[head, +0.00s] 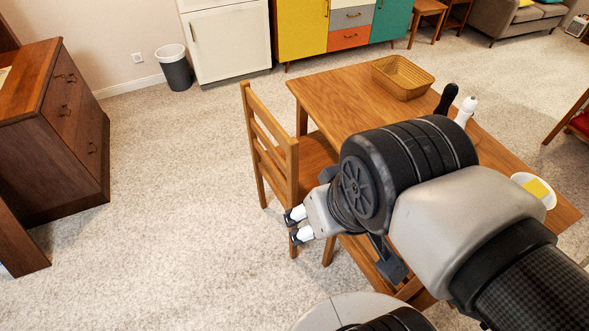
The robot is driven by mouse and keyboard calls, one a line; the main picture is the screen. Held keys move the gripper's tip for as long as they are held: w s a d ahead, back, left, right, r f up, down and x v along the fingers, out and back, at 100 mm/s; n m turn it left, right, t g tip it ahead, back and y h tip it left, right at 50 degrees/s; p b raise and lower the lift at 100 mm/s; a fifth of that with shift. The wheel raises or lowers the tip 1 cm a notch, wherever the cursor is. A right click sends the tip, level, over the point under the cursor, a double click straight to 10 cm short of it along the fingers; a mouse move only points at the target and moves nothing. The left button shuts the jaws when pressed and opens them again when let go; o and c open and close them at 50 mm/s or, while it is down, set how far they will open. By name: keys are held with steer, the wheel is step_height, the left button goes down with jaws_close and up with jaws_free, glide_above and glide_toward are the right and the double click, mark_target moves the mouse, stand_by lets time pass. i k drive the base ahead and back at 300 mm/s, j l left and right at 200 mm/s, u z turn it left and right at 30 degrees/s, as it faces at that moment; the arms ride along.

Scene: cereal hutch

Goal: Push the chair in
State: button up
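A wooden chair (288,157) with a slatted back stands at the left end of the wooden table (333,93). Its back faces left and its seat (318,153) reaches toward the table edge, partly hidden behind my arm. My gripper (294,226) is in front of the chair's near side, its fingers pointing left. The two pale fingertips are apart with nothing visible between them. They overlap the near back leg in the picture; I cannot tell whether they touch it.
A wicker basket (403,77), dark and white shakers (466,111) and a butter dish (534,190) are on the table. More wooden furniture (362,259) is partly hidden under my arm. A dresser (58,130) stands left; carpet between it and the chair is clear.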

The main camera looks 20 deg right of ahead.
mark_target(292, 168)
steer(key=i+j, duration=0.35)
steer(key=i, duration=0.15)
steer(key=i+j, duration=0.75)
steer(key=i, duration=0.3)
